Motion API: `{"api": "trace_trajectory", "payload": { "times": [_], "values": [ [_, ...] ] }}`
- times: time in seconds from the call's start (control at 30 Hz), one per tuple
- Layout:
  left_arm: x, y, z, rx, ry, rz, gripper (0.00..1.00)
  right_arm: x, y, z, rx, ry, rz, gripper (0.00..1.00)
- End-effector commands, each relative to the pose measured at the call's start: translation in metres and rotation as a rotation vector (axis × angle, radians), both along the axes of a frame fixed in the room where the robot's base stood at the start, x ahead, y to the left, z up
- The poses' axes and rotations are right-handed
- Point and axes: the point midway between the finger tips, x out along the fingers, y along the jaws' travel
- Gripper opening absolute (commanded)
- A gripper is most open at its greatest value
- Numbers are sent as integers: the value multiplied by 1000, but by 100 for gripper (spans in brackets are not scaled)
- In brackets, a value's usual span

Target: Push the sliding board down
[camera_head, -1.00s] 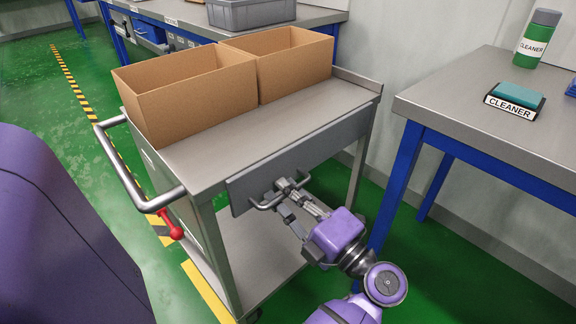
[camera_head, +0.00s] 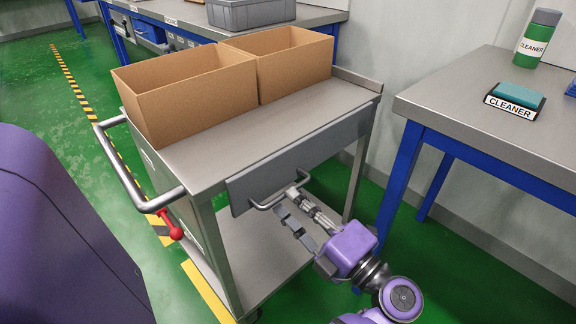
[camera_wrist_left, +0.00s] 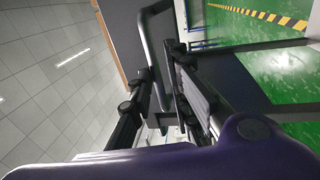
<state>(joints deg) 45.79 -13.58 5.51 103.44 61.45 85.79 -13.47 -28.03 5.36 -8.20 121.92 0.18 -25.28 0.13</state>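The sliding board (camera_head: 330,145) is a grey panel lying along the front edge of the metal cart. It has a bar handle (camera_head: 266,205) on its face, which also shows in the left wrist view (camera_wrist_left: 148,42). My left gripper (camera_head: 290,202) is just in front of the handle, with its two fingers apart. In the left wrist view my left gripper (camera_wrist_left: 160,88) has a finger on each side of the handle's lower end. Whether a finger touches the bar, I cannot tell. My right gripper is not in view.
Two open cardboard boxes (camera_head: 188,100) stand on the cart top (camera_head: 275,125). The cart has a push handle (camera_head: 130,180) with a red knob (camera_head: 174,228) at its left. A blue-legged table (camera_head: 470,100) with cleaner items stands close on the right. The lower shelf (camera_head: 265,270) is bare.

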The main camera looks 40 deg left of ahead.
Motion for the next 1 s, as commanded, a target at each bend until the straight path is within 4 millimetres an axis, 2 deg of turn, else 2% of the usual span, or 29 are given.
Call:
{"api": "trace_trajectory", "payload": {
  "times": [0.03, 0.2, 0.4, 0.6, 1.0],
  "values": [
    [0, -12, -3, -4, 5, -2, 17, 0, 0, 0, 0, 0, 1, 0],
    [-3, -48, -10, -4, 5, -2, 17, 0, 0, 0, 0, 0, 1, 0],
    [-6, -79, -16, -3, 3, -2, 17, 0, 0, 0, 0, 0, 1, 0],
    [-7, -89, -17, 0, 1, 0, 17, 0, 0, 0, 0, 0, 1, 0],
    [-7, -89, -17, 0, 1, 0, 17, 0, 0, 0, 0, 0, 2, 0]
  ]
}}
